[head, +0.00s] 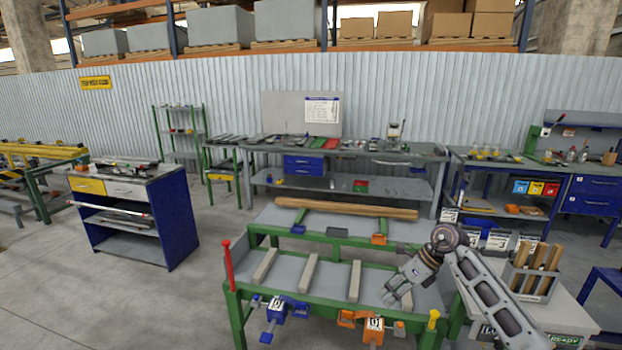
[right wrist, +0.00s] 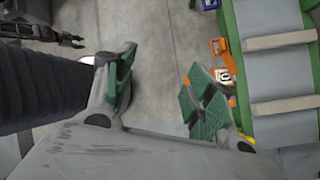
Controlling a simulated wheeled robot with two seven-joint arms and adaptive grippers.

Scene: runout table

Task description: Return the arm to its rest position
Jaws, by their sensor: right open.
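My right arm comes in from the lower right in the head view. My right gripper (head: 392,292) hangs over the right end of the green-framed runout table (head: 326,283). Its fingers are apart and nothing shows between them. In the right wrist view the green finger pads of my right gripper (right wrist: 163,92) are spread wide, with bare floor between them. The table (right wrist: 277,75) shows at the right there, beside the fingers.
Pale crossbars (head: 308,272) lie across the runout table. A blue clamp (head: 276,311) and an orange clamp (head: 374,328) sit at its front edge. A red post (head: 228,266) stands at its left corner. A holder with wooden pieces (head: 531,282) stands right of my arm.

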